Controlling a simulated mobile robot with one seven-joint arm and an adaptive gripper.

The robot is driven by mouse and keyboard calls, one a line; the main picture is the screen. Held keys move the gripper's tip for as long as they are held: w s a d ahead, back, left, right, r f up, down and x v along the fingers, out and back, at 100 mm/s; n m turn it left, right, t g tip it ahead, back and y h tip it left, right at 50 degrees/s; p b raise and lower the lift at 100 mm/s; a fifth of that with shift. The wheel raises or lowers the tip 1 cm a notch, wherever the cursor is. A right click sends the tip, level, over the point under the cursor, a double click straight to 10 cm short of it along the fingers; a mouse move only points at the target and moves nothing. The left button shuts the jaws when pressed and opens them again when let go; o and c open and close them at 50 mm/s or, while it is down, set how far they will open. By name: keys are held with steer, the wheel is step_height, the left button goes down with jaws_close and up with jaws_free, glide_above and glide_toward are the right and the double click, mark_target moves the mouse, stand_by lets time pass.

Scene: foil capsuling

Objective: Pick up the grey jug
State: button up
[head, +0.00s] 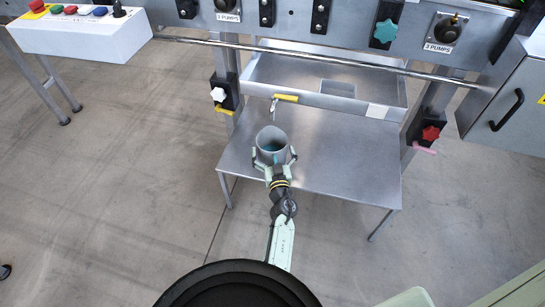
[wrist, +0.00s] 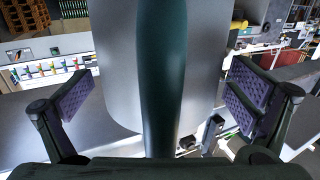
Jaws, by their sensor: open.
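The grey jug (head: 271,141) stands upright on the metal table, under a small tap, in the head view. Its open top faces up and looks bluish inside. In the wrist view the jug's grey body (wrist: 205,60) fills the middle, with a dark green vertical band, likely its handle, in front. My gripper (head: 275,161) is at the near side of the jug, with a finger on each side. In the wrist view its purple-padded fingers (wrist: 160,100) are open, with gaps between the pads and the jug.
The metal table (head: 345,165) is clear to the right of the jug. A tap with a yellow handle (head: 286,98) hangs just behind the jug. A horizontal rail (head: 330,65) and a machine frame with a red knob (head: 431,133) stand behind and to the right.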

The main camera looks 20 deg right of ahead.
steer(key=shift+c, duration=0.4)
steer(key=c, duration=1.1)
steer(key=shift+r, duration=0.1)
